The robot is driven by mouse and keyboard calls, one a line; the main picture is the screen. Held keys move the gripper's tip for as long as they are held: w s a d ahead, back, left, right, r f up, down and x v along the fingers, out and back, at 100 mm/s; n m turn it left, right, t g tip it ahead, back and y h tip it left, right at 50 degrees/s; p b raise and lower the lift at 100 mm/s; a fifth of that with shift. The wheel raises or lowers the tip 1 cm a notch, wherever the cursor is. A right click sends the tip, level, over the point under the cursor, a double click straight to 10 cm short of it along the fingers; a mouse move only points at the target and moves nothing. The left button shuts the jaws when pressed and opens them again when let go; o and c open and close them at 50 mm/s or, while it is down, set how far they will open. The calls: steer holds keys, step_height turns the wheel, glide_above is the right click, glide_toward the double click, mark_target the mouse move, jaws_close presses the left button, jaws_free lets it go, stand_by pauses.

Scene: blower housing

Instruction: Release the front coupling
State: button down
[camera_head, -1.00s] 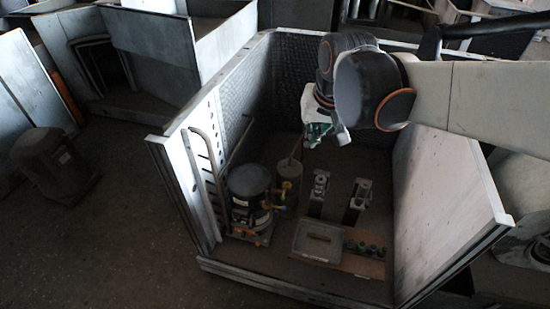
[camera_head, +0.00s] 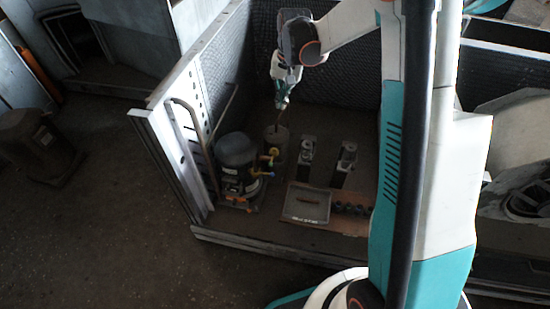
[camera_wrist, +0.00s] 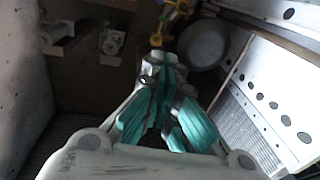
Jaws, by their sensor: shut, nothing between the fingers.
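A dark, round-topped blower unit (camera_head: 236,152) stands inside the open-topped enclosure, at its left side. Yellow couplings (camera_head: 270,156) stick out from its right side; a lower one (camera_head: 258,173) faces nearer the camera. Which is the front coupling is hard to tell at this size. My gripper (camera_head: 282,104) hangs above and behind the unit, over a grey cylinder, apart from the couplings. In the wrist view my gripper's teal fingers (camera_wrist: 158,64) are shut and empty. Yellow fittings (camera_wrist: 178,14) show past the fingertips at the top, beside a round grey top (camera_wrist: 205,44).
A grey cylinder (camera_head: 276,138) with a thin rod stands right of the unit. Two upright blocks (camera_head: 306,150) (camera_head: 345,158), a lidded tray (camera_head: 306,205) and a row of dark pegs (camera_head: 350,209) are farther right. The perforated wall (camera_head: 196,90) and bent pipe bound the left.

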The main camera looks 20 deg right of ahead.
mark_target(267, 174)
steer(key=w+d+f+m+g, duration=0.1)
steer(key=w+f, duration=0.1)
steer(key=f, duration=0.9)
steer(key=w+d+f+m+g+p, duration=0.1)
steer(key=w+f+g, duration=0.1)
steer(key=f, duration=0.9)
steer(key=shift+w+d+f+m+y, duration=0.25)
steer(key=shift+w+f+m+y, duration=0.05)
steer(key=shift+w+f+y, duration=0.1)
steer(key=s+a+f+b, duration=0.4)
steer(key=f+b, duration=0.1)
steer(key=f, duration=0.5)
steer(key=shift+s+f, duration=0.15)
steer(key=shift+s, duration=0.25)
steer(key=shift+s, duration=0.1)
steer(key=shift+s+m, duration=0.2)
steer(key=shift+m, duration=0.3)
